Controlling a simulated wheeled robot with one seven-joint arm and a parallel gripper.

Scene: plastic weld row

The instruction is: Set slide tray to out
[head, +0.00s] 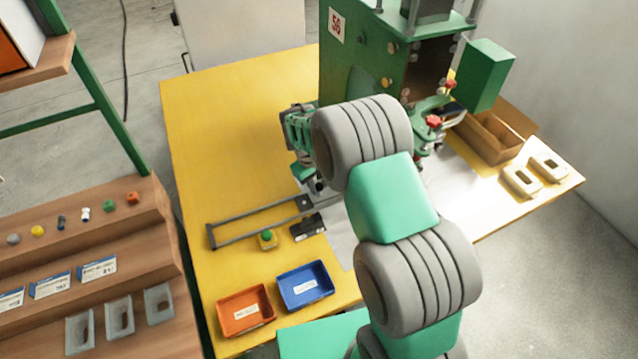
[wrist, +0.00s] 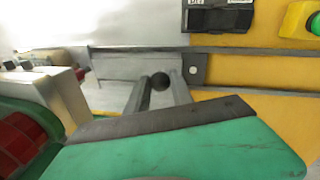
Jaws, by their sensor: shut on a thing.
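The slide tray shows in the wrist view as a grey plate (wrist: 120,66) between two dark rails, with a round dark knob (wrist: 160,80) near its end. My gripper (wrist: 160,90) has a finger on each side of the knob and is shut on it. In the head view the rail frame (head: 255,222) runs left across the yellow table, and its left part is empty between the rails. My gripper (head: 314,187) is at the frame's right end, beside the green press. My arm hides most of the tray and the knob there.
The green press (head: 355,70) stands behind my arm. Orange (head: 226,326) and blue (head: 330,291) bins are at the table's front. The yellow table's back left is clear.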

